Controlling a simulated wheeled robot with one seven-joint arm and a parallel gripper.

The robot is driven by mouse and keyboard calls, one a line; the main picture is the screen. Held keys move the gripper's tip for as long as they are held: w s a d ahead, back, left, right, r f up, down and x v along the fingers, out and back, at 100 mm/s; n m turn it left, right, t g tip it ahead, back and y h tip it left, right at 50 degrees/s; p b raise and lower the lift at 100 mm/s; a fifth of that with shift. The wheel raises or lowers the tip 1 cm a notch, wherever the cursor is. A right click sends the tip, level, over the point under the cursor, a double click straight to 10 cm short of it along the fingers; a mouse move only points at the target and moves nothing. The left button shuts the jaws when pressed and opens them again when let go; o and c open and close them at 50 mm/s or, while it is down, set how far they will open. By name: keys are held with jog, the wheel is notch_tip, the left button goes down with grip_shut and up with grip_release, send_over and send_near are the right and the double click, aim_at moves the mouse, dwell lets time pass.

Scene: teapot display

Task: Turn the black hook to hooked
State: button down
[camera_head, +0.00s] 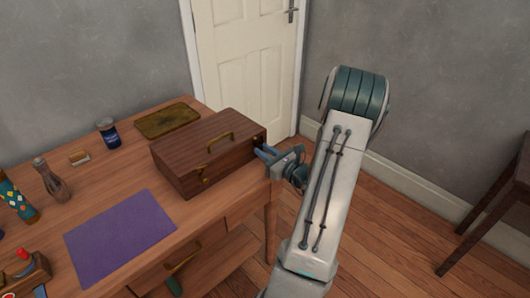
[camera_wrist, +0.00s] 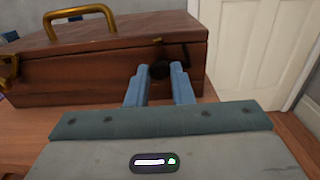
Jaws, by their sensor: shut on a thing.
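A dark wooden box (camera_head: 196,158) with a brass handle on its lid stands shut on the wooden table. The box fills the upper part of the wrist view (camera_wrist: 110,75). The black hook (camera_wrist: 160,70) shows as a small dark piece at the box's side, between my fingertips. My gripper (camera_head: 264,152) is at the right end of the box, and in the wrist view my gripper (camera_wrist: 160,73) is shut on the hook. The fingers hide part of the hook, so I cannot tell its exact angle.
A purple mat (camera_head: 120,235) lies in front of the box. A brown tray (camera_head: 167,120), a blue jar (camera_head: 109,134) and a glass bottle (camera_head: 51,182) stand farther back and left. A white door (camera_head: 245,60) is behind the table.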

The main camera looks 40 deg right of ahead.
jog(key=shift+f+n+b, duration=0.15)
jog(key=shift+n+b, duration=0.25)
jog(key=shift+b, duration=0.1)
jog(key=n+b, duration=0.1)
jog(key=b, duration=0.1)
jog(key=n+b, duration=0.1)
jog(key=b, duration=0.1)
jog(key=shift+f+n, duration=0.2)
jog(key=shift+n, duration=0.1)
jog(key=n+b, duration=0.4)
jog(key=b, duration=0.3)
jog(key=shift+f+n, duration=0.1)
jog(key=shift+n, duration=0.2)
jog(key=n+b, duration=0.3)
jog(key=b, duration=0.2)
jog(key=n+b, duration=0.2)
jog(key=b, duration=0.1)
jog(key=shift+r, duration=0.35)
jog(key=shift+r+b, duration=0.1)
jog(key=shift+b, duration=0.3)
jog(key=c, duration=1.3)
grip_release()
